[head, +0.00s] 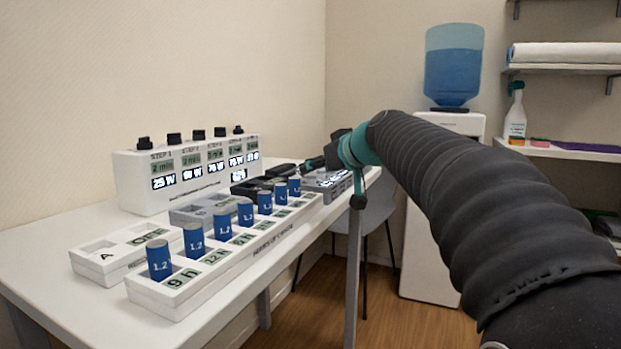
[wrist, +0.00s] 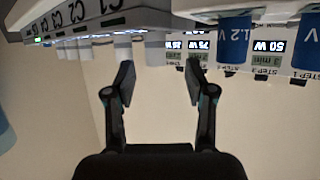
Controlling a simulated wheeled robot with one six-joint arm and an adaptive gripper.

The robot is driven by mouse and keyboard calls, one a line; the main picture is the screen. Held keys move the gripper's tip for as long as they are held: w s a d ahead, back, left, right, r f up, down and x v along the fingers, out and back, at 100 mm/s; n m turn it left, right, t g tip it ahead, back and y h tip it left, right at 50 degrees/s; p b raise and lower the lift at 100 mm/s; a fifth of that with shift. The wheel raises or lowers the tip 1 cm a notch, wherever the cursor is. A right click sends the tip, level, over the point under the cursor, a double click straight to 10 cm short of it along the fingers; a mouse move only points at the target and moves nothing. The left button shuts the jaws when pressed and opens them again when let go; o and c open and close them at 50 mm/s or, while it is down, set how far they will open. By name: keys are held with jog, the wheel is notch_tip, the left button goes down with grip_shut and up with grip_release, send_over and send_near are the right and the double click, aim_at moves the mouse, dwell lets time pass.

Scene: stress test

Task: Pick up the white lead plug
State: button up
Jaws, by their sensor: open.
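My gripper (wrist: 160,70) is open and empty in the wrist view, which is upside down. Several pale white-grey cylinders stand in a row at a grey tray marked C1, C2, C3 (wrist: 60,22) near the top. One pale cylinder (wrist: 155,48) shows between my two fingertips, apart from them. Another (wrist: 123,46) is beside my left fingertip. I cannot tell which of them is the white lead plug. In the head view my wrist hides most of the far end of the table, and the grey tray (head: 322,179) shows only partly there.
A white rack (head: 170,302) with several blue cylinders runs along the table's front. Behind it is a white box with lit displays and black knobs (head: 192,172). A small white tray marked A (head: 110,262) is at the left. A chair and water cooler (head: 440,225) stand beyond the table.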

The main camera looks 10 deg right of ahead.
aim_at(311, 177)
jog(key=x, duration=0.4)
jog(key=shift+w+d+f, duration=0.1)
jog(key=shift+w+f, duration=0.25)
grip_shut()
